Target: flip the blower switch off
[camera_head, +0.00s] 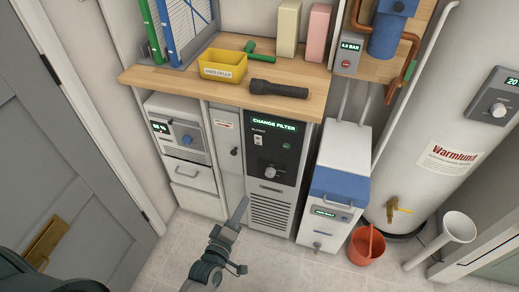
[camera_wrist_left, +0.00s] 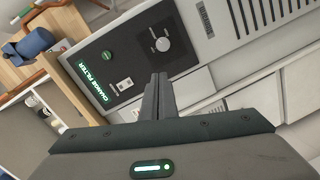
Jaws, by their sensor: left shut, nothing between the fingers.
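The blower unit is a cabinet with a dark front panel (camera_head: 286,150) under the wooden counter, with a lit green "CHANGE FILTER" display. The small pale blower switch (camera_head: 258,141) sits on the panel's upper left, below the display and above a round knob (camera_head: 270,168). The switch also shows in the left wrist view (camera_wrist_left: 123,85); its position is too small to tell. My left gripper (camera_head: 241,203) is shut and empty, in front of the cabinet, below the switch. In the left wrist view its fingertips (camera_wrist_left: 158,77) appear beside the switch, apart from it. My right gripper is not in view.
The counter (camera_head: 225,87) holds a yellow bin (camera_head: 222,66), a flashlight (camera_head: 278,89) and binders. A white cabinet with drawers stands left, a blue-lidded white unit (camera_head: 338,185) right. An orange bucket (camera_head: 366,246) is on the floor. A grey door (camera_head: 75,150) is at left.

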